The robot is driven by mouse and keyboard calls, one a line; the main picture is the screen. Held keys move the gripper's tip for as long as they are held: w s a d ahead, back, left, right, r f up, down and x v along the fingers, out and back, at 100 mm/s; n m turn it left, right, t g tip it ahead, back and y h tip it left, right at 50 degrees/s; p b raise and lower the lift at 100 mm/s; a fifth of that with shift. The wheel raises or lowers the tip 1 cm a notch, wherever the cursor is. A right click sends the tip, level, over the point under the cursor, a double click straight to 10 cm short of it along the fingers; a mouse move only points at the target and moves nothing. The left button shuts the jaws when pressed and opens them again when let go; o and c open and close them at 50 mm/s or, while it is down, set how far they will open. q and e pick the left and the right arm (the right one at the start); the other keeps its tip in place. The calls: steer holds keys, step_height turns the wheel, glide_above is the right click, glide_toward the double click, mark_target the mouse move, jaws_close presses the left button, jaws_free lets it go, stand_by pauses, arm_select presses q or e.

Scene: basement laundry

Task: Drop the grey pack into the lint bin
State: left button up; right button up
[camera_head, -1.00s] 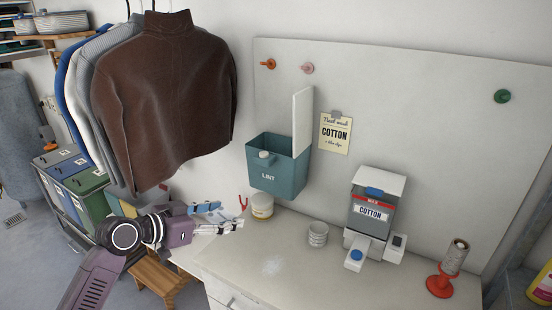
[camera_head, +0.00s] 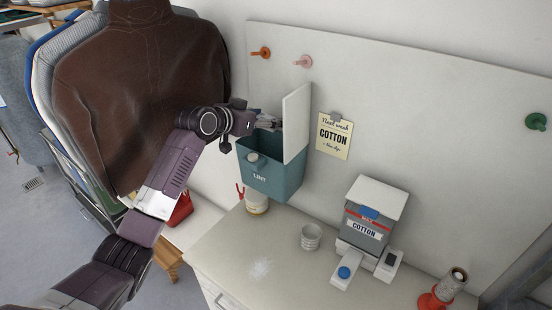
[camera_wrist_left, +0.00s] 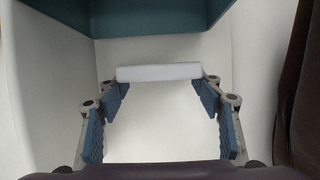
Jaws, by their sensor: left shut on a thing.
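The lint bin (camera_head: 268,179) is a teal wall box marked LINT, with its white lid (camera_head: 297,124) standing upright. My left gripper (camera_head: 270,120) is at the top of the bin, beside the lid, and partly hidden. In the left wrist view, the blue-padded fingers (camera_wrist_left: 160,82) are wide apart with a pale slab between their tips, seen edge-on. The bin's teal wall (camera_wrist_left: 150,15) fills the top of that view, apart from the slab. My right gripper is not in view.
A brown jacket (camera_head: 140,100) hangs close to my left arm. The counter's front left is mostly clear.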

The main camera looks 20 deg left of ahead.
arm_select(q)
steer(key=shift+s+a+f, duration=0.2)
steer(key=shift+s, duration=0.55)
steer(key=shift+f, duration=0.9)
steer(key=f, duration=0.1)
steer(key=f+b, duration=0.1)
steer(key=f, duration=0.1)
steer(key=shift+w+f+b, duration=0.2)
steer(key=shift+w+b, duration=0.05)
steer(key=shift+b, duration=0.15)
steer(key=o, duration=0.3)
steer(key=shift+r, duration=0.1)
steer(key=o, duration=0.5)
steer(key=shift+o, duration=0.3)
steer(key=v, duration=1.2)
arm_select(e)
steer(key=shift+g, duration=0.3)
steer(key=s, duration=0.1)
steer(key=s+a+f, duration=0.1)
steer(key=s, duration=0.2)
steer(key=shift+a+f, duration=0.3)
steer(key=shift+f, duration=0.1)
